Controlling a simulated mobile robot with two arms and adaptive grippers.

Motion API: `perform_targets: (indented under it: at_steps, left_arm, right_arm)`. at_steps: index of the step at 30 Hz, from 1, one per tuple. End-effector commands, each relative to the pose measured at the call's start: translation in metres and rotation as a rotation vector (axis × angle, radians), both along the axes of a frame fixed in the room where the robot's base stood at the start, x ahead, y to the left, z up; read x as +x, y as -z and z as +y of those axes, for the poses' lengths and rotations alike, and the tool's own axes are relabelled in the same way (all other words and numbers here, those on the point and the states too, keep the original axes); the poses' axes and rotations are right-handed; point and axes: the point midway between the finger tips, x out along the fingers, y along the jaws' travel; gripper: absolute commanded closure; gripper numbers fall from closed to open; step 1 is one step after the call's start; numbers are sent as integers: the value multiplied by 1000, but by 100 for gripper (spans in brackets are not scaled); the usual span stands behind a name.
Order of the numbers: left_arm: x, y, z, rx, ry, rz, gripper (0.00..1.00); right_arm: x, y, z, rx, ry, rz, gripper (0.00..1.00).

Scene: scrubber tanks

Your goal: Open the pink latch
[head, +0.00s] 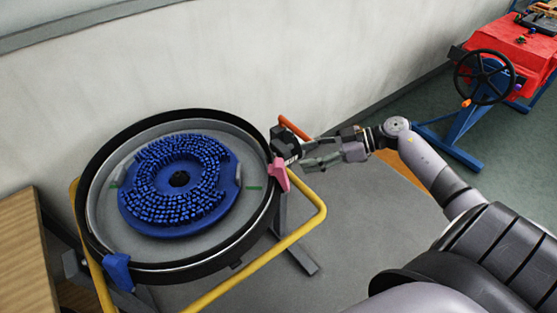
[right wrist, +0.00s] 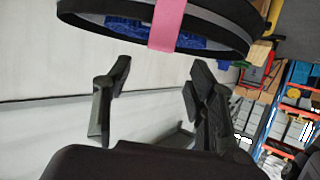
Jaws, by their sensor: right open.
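The pink latch (head: 279,174) sits on the right side of the round black-rimmed tank (head: 100,163), hanging over its rim. In the right wrist view the pink latch (right wrist: 168,22) shows as a strip across the tank's rim at the top. My right gripper (head: 304,152) is just right of the latch in the head view, open and empty. In the right wrist view its two fingers (right wrist: 160,72) are spread apart, with the latch beyond them and between their lines. I cannot tell whether a finger touches the tank or latch. My left gripper is not in view.
A blue brush disc (head: 180,186) lies inside the tank. A blue latch (head: 118,270) is at its front left. A yellow tube frame (head: 318,212) surrounds the tank, with an orange-red handle (head: 293,128) behind. The wall is close behind; open floor (head: 345,240) lies to the right.

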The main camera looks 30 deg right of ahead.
Motion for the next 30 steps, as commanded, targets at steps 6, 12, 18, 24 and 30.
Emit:
perform_targets:
  at_steps: [6,12,18,24,30]
  left_arm:
    - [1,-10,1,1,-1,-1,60]
    - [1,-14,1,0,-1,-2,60]
    - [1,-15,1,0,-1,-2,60]
    - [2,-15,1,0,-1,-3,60]
    - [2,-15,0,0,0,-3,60]
  right_arm:
    - [27,15,37,6,0,-4,48]
    - [43,29,60,2,1,-2,48]
    - [50,34,69,0,0,-2,48]
    - [50,35,70,-1,0,-2,48]
    - [50,35,70,-1,-1,-2,57]
